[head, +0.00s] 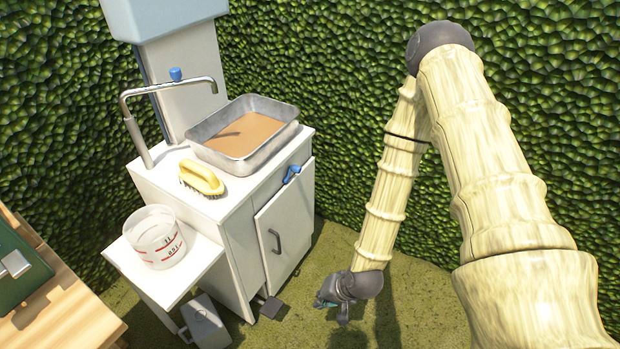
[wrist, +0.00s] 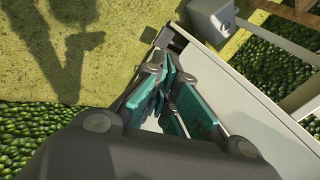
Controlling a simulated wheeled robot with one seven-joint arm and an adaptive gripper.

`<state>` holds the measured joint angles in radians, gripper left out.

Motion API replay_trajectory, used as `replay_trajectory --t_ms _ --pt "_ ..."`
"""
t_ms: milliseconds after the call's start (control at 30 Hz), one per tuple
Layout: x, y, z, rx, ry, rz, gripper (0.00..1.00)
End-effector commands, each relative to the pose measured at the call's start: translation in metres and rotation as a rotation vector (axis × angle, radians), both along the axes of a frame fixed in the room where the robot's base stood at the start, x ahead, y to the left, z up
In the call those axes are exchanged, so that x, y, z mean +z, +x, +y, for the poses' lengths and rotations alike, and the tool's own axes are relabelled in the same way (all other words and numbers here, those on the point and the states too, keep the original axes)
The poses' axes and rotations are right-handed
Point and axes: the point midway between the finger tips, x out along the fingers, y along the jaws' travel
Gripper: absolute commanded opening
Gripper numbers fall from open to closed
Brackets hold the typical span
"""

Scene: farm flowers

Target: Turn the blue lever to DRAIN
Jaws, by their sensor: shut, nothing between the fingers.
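The blue lever (head: 291,174) sits near the top of the white cabinet's door side, just below the metal basin. It is small and slanted in the head view, and no DRAIN marking is readable. My gripper (head: 328,304) hangs low near the ground, to the right of the cabinet and well below the lever, apart from both. In the wrist view my gripper's teal-padded fingers (wrist: 165,80) are closed together with nothing held. The lever cannot be made out in the wrist view.
A metal basin (head: 196,136) of brown liquid, a yellow brush (head: 202,178) and a tap (head: 135,130) are on the cabinet. A measuring tub (head: 155,238) stands on a side shelf. A door handle (head: 275,241) and a pedal (head: 273,308) protrude. Green hedge walls close the back.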

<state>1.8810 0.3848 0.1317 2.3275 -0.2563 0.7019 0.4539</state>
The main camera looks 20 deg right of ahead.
Motion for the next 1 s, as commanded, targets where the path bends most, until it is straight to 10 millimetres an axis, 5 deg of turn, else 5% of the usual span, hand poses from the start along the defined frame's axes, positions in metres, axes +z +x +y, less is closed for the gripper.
replay_trajectory --t_ms 467,1000 --pt "0.016 0.120 -0.013 -0.309 0.291 -0.165 0.00" --pt "0.071 0.232 -0.071 -0.594 0.650 -0.344 0.00"
